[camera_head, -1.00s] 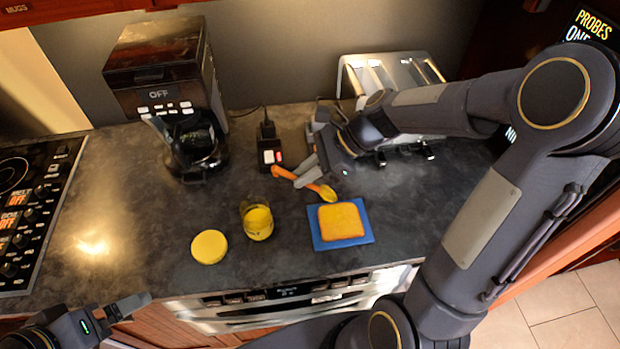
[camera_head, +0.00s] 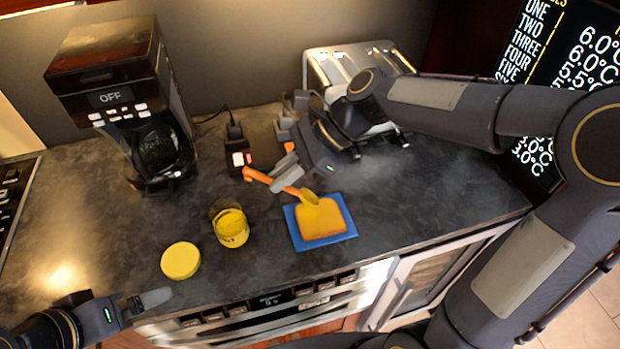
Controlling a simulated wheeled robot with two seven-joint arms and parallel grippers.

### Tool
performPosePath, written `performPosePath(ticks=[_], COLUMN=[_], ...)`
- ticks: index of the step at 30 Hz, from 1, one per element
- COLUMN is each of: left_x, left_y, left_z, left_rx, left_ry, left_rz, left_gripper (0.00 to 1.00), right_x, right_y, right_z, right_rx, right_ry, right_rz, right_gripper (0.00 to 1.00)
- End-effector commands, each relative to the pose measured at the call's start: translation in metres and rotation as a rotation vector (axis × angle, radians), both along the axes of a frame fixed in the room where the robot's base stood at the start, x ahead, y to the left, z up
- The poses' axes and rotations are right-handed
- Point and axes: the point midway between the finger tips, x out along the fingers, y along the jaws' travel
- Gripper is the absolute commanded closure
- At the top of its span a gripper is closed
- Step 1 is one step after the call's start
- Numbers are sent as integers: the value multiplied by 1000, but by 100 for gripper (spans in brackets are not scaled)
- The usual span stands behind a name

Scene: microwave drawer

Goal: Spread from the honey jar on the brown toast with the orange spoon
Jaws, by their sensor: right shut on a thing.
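The honey jar (camera_head: 231,229) stands open on the dark counter with yellow honey in it. Its round yellow lid (camera_head: 181,261) lies on the counter to its left. The brown toast (camera_head: 321,218) lies on a blue board (camera_head: 346,235) to the right of the jar. My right gripper (camera_head: 286,174) is shut on the orange spoon (camera_head: 260,176). The spoon's yellow-coated bowl is over the toast's upper left edge; I cannot tell whether it touches. My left gripper (camera_head: 150,300) is near the counter's front edge at lower left, apart from everything; its opening is unclear.
A coffee machine (camera_head: 119,92) with a glass carafe stands at the back left. A toaster (camera_head: 325,66) stands at the back, behind my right gripper. A small black device (camera_head: 237,155) with a cable sits behind the jar. The counter right of the board is free.

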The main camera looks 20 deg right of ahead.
Motion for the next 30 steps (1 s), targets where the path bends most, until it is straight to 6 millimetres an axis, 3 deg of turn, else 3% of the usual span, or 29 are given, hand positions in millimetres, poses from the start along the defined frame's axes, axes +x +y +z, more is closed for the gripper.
performPosePath(ticks=[11,17,30], left_x=[0,0,0], left_y=[0,0,0], left_z=[-2,8,-22], left_rx=[0,0,0], left_ry=[-1,-1,-1], left_rz=[0,0,0], left_gripper=[3,3,3], right_x=[-2,-3,-2], right_y=[7,7,6], right_z=[3,6,-44], right_rx=[0,-1,-1], right_ry=[0,2,1], right_rz=[16,16,16], right_gripper=[100,100,100])
